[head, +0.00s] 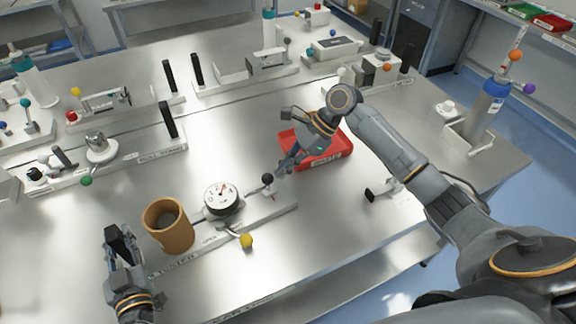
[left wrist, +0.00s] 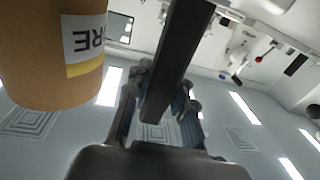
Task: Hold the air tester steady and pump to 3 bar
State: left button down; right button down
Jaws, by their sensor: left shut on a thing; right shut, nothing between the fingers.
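The air tester (head: 277,211) is a long, low grey base near the table's front edge. It carries a round white gauge (head: 222,196) with a red mark; its reading is too small to tell. A black knob (head: 267,178) stands at its right end, and a yellow-ended lever (head: 246,241) at its front. A brown core (head: 168,228) stands at its left part, also in the left wrist view (left wrist: 45,60). My left gripper (head: 118,238) is shut on a black upright handle (left wrist: 180,60) left of the core. My right gripper (head: 281,170) is shut and empty, just beside the black knob.
A red waste tray (head: 340,148) lies behind my right gripper. A small fixture with a black grip (head: 370,195) is to the right. Several stations with black posts (head: 168,120) line the back. A grey-blue bottle (head: 487,110) stands at the right. The table front is mostly clear.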

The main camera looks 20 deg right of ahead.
pick_arm(q)
jog(key=shift+s+f, duration=0.1)
jog(key=shift+f, duration=0.35)
pick_arm(e)
jog(key=shift+a+f, duration=0.1)
jog(key=shift+a, duration=0.65)
jog(key=d+f+v, duration=0.1)
jog(key=d+v, duration=0.1)
jog(key=v, duration=1.1)
jog(key=shift+s+d+f, duration=0.15)
jog(key=shift+s+f, duration=0.05)
jog(key=shift+s, duration=0.05)
pick_arm(q)
jog(key=shift+a+r+p, duration=0.1)
jog(key=shift+r+p, duration=0.35)
jog(key=shift+p, duration=0.35)
pick_arm(e)
jog(key=shift+w+r, duration=0.1)
jog(key=shift+r, duration=0.65)
